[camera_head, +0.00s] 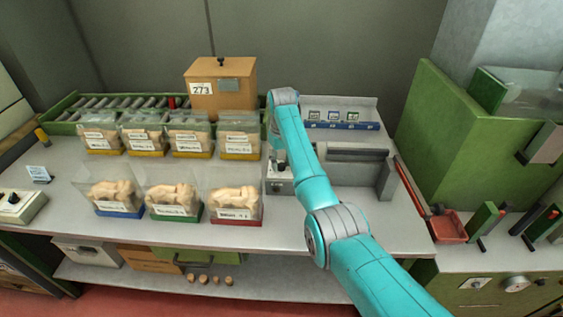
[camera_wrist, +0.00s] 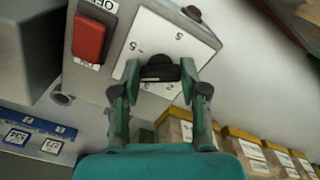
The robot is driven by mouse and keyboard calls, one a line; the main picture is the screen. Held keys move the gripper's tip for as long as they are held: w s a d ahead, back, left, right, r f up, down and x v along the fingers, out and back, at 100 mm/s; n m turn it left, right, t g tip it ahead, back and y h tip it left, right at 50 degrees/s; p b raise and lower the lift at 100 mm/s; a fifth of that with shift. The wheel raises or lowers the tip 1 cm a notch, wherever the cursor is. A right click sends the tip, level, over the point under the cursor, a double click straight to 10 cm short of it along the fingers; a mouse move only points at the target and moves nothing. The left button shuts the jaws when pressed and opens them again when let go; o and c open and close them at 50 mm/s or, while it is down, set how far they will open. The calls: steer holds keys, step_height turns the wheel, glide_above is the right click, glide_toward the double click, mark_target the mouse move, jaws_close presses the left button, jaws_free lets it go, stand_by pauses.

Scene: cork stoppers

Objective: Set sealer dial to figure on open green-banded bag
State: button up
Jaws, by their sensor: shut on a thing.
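The sealer's control box (camera_wrist: 88,75) fills the top of the wrist view, with a white dial plate (camera_wrist: 152,32) carrying printed figures. A black dial knob (camera_wrist: 160,68) sits on the plate. My gripper (camera_wrist: 160,88) is shut on the knob, one finger on each side; the knob's pointer is not clear. In the head view the control box (camera_head: 279,187) is partly hidden by my arm. The green-banded bag (camera_head: 173,193) stands upright in the middle of the front row, with pale stoppers inside. Its label is too small to read.
A red switch (camera_wrist: 89,39) marked OFF is beside the dial. A blue-banded bag (camera_head: 115,197) and a red-banded bag (camera_head: 236,196) flank the green one. Several yellow-banded bags (camera_head: 190,138) stand behind. A card rack (camera_head: 342,125) stands behind the sealer bar (camera_head: 350,153).

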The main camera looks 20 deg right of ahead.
mark_target(283, 163)
steer(key=n, duration=0.5)
steer(key=shift+d+n, duration=0.1)
steer(key=shift+n, duration=0.2)
steer(key=n, duration=0.5)
steer(key=shift+w+n, duration=0.1)
steer(key=shift+n, duration=0.3)
steer(key=o, duration=1.1)
steer(key=shift+o, duration=0.2)
steer(key=shift+r, duration=3.75)
